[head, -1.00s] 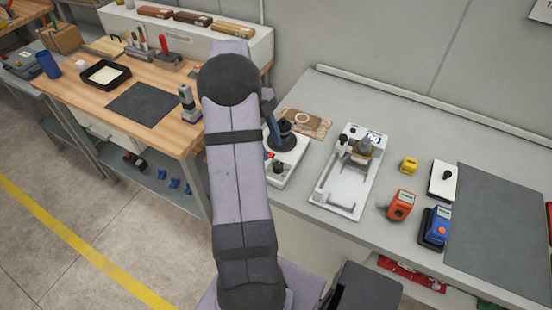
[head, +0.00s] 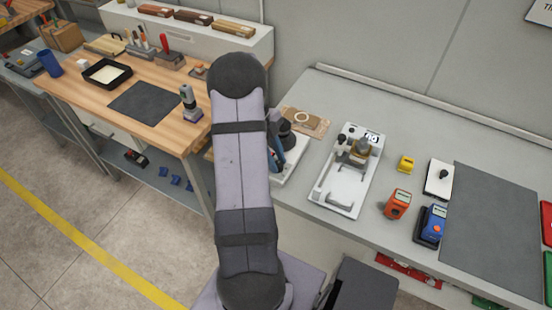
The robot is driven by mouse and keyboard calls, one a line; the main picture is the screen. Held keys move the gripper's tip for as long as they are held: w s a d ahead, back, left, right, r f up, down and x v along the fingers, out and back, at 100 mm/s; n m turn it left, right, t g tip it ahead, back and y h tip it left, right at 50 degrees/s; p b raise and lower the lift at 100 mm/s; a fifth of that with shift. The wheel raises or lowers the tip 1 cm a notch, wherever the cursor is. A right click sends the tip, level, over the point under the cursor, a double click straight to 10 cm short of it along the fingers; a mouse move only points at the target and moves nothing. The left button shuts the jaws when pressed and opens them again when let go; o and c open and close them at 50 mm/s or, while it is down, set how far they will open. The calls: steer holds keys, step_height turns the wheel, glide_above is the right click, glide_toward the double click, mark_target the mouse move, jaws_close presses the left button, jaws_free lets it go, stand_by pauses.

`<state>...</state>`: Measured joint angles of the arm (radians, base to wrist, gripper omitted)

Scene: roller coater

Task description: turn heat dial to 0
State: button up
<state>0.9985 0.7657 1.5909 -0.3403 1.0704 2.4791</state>
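A white base unit (head: 291,172) with a dark round part (head: 287,133) stands on the grey bench, largely hidden behind my arm. No heat dial can be made out on its visible part. My gripper end (head: 276,142), a dark blue part beside the arm, is over this unit; its fingertips are hidden, so open or shut does not show. To the right, a white tray-like machine (head: 325,190) carries a brass-coloured part (head: 358,152), a black knob-like part (head: 341,142) and a small display (head: 371,137), too small to read surely.
Right of the machine stand a yellow block (head: 406,163), an orange device (head: 397,204), a blue device (head: 435,222) and a white box with a black knob (head: 440,177). A dark mat (head: 490,220) lies further right. A brown board (head: 306,121) lies behind the base unit.

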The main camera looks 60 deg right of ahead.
steer(key=c, duration=0.3)
